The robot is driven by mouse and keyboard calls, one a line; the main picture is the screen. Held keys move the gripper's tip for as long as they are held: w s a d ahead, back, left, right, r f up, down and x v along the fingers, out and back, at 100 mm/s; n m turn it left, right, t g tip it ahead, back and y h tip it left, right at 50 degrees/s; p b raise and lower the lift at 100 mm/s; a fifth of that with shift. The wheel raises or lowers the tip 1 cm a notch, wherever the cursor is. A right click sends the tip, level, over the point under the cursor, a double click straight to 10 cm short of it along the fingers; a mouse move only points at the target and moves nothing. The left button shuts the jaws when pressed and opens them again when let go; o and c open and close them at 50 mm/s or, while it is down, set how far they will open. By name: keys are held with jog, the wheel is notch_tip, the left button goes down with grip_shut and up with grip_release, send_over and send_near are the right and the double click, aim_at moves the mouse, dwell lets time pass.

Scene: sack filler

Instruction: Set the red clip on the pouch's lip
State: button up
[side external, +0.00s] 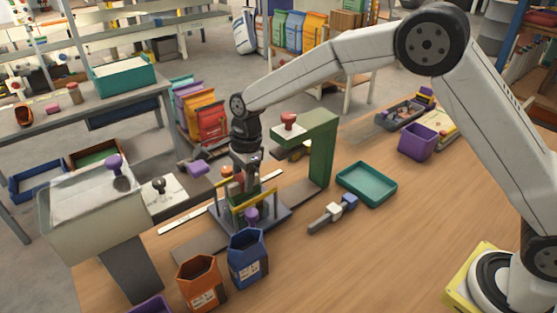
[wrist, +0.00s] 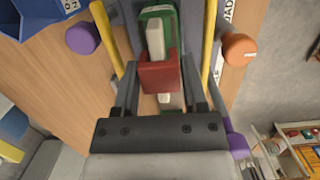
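My gripper (wrist: 160,72) points down over the filling stand, and its two fingers lie against both sides of a red block, which looks like the red clip (wrist: 159,77). Just beyond the clip in the wrist view is a green piece with a pale bar (wrist: 155,38), which seems to be the pouch. It sits between two yellow bars (wrist: 208,40). I cannot tell whether the clip touches the pouch's lip. In the side view my gripper (side external: 241,182) is low between the yellow bars (side external: 258,195), and the clip and pouch are mostly hidden.
A green post with an overhanging arm and red knob (side external: 289,121) stands close to the right. A blue bin (side external: 248,258) and an orange bin (side external: 199,284) stand in front. A teal tray (side external: 366,185) lies to the right.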

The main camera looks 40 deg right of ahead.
jog(key=o, duration=0.3)
jog(key=shift+o, duration=0.2)
jog(key=shift+r, duration=0.15)
jog(key=shift+d+r, duration=0.2)
jog(key=shift+r, duration=1.05)
jog(key=shift+d+r, duration=0.2)
jog(key=shift+r, duration=1)
jog(key=shift+d+r, duration=0.2)
jog(key=shift+r, duration=1.05)
jog(key=shift+s+d+n, duration=0.25)
jog(key=shift+d+n, duration=0.05)
jog(key=shift+d, duration=0.1)
jog(key=s+d+f+n+t+h, duration=0.1)
jog(key=s+d+f+n, duration=0.2)
jog(key=s+d+n, duration=0.5)
jog(key=s+d+f+n+t, duration=0.1)
jog(key=s+d+f+n, duration=0.2)
jog(key=s+d+n, duration=0.5)
jog(key=s+n, duration=0.1)
jog(key=s, duration=0.5)
jog(key=shift+s+f+t+h, duration=0.2)
jog(key=shift+t+h, duration=0.1)
jog(key=shift+h, duration=0.1)
